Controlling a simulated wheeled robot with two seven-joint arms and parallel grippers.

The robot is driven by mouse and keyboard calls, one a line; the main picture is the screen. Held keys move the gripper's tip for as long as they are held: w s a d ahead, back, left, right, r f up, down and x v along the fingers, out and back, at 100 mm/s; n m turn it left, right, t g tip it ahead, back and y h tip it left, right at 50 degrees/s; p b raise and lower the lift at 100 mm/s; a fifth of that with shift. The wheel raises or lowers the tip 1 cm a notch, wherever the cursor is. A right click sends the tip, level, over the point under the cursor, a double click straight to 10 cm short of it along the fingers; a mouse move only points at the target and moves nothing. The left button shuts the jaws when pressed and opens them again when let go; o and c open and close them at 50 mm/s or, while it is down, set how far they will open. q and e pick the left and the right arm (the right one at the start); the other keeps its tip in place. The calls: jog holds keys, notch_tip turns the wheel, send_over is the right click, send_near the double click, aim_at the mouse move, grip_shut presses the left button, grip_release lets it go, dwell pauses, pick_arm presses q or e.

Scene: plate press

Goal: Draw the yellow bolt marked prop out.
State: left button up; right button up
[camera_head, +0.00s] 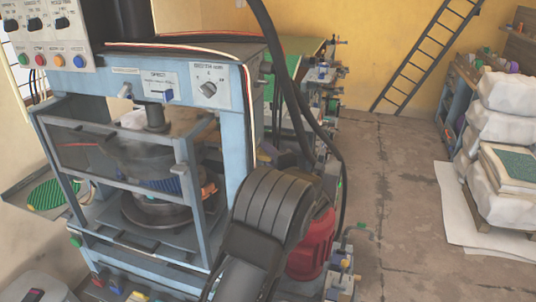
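The plate press (236,125) has a blue frame, a dark upper platen (150,158) and a round lower part (158,208) behind a grey guard frame. I cannot make out a bolt marked prop. Small yellow parts (346,263) show low on the right side of the press, but their markings are too small to read. A dark, ribbed arm link of mine stands in front of the press's right side and hides part of it. My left gripper's fingers cannot be made out clearly around this link. My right gripper is not in view.
A control box (45,35) with knobs and coloured buttons is at the upper left. A red motor-like part (312,245) is beside my arm. Black cables hang past the press's right side. White sacks (505,130) stand at the right. The floor (395,190) between is clear.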

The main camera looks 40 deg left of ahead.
pick_arm(q)
grip_shut()
dwell(1.0)
